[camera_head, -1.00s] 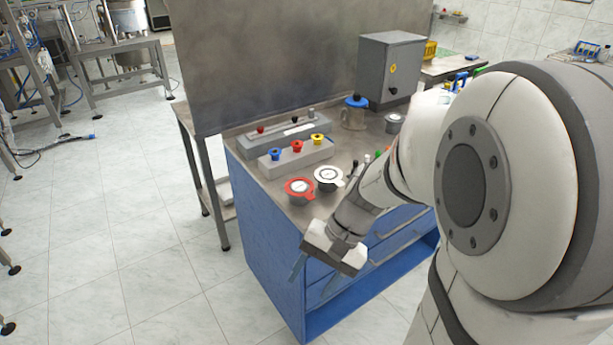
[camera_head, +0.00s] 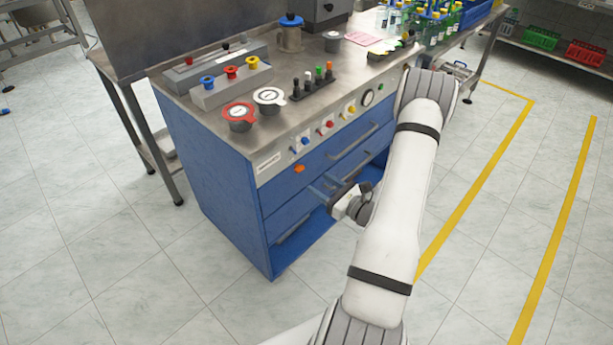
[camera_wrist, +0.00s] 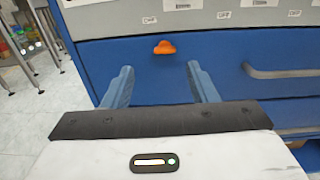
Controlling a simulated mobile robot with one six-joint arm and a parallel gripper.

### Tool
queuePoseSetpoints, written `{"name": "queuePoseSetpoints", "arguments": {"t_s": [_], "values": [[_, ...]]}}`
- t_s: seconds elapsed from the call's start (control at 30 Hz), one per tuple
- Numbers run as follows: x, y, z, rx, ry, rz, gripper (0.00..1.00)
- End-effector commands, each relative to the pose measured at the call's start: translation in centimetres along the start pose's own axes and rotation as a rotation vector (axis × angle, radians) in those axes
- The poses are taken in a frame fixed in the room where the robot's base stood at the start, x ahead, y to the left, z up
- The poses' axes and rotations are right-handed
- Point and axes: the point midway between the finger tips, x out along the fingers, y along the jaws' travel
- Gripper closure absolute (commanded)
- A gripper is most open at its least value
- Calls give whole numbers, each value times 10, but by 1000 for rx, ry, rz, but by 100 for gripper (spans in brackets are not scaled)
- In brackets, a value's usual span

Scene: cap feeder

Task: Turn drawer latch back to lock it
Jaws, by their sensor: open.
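The orange drawer latch (camera_head: 299,169) is on the blue front of the top drawer (camera_head: 325,160), near its left end. In the wrist view the latch (camera_wrist: 164,47) shows as a small orange knob, wider than tall, ahead of the gap between the fingers. My gripper (camera_head: 322,187) is in front of the cabinet, a little right of and below the latch in the head view. In the wrist view its two blue fingers (camera_wrist: 160,78) are spread apart with nothing between them. The latch is apart from both fingers. The drawer looks shut.
A drawer handle (camera_wrist: 285,71) sticks out to the right of the latch. Above is a control panel with coloured knobs (camera_head: 326,126). Red-rimmed (camera_head: 239,114) and white (camera_head: 269,98) round containers stand near the countertop's front left corner.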

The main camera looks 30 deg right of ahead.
Motion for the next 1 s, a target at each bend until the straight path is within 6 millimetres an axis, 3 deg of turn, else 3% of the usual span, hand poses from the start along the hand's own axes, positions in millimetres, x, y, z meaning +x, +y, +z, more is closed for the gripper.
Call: {"name": "queuePoseSetpoints", "arguments": {"t_s": [0.13, 0.4, 0.6, 0.93, 1.0], "values": [[6, -5, -6, 8, 0, -28, 47], [50, -5, -5, 7, -1, -24, 47], [70, -7, -6, 8, 1, -26, 47], [74, -7, -6, 9, 1, -28, 47], [74, -8, -6, 9, 1, -28, 52]]}}
